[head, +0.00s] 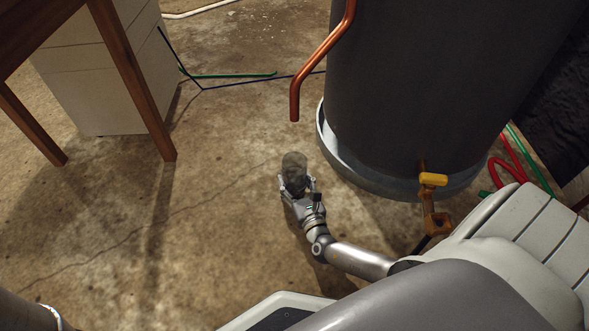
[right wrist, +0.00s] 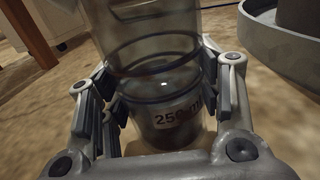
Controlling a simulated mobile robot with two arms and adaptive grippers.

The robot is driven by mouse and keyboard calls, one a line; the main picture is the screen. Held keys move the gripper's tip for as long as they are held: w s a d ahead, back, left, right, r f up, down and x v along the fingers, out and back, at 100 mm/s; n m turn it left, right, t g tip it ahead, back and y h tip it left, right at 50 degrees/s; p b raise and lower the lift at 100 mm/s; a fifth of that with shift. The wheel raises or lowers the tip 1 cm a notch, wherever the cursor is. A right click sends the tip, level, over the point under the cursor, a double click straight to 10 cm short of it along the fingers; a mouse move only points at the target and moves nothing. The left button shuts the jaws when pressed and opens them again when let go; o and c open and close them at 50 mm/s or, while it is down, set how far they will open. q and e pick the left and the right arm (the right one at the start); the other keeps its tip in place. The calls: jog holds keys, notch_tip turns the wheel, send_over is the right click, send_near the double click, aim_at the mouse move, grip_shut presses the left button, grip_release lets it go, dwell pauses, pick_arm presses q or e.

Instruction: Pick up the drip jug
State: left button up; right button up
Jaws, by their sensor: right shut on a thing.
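The drip jug (head: 294,163) is a clear, smoky vessel in the head view, below the open end of a copper pipe. In the right wrist view the jug (right wrist: 155,60) is see-through, with dark rings and a "250 ml" marking low on its side. My right gripper (head: 297,184) is shut on the jug, with its fingers (right wrist: 158,95) on either side of it. The jug looks upright. I cannot tell whether its base touches the floor. My left gripper is not in view.
The copper pipe (head: 312,62) hangs above the jug. A wooden table leg (head: 135,85) and a white cabinet (head: 95,85) stand left. The concrete floor (head: 190,225) between is clear.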

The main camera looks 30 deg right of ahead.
aim_at(295, 160)
notch_tip(295, 160, up, 10)
jog(key=p, duration=0.7)
jog(key=shift+f, duration=0.25)
jog(key=shift+r+p, duration=0.2)
jog(key=shift+p, duration=0.15)
jog(key=shift+r, duration=0.1)
jog(key=o, duration=0.5)
jog(key=c, duration=0.6)
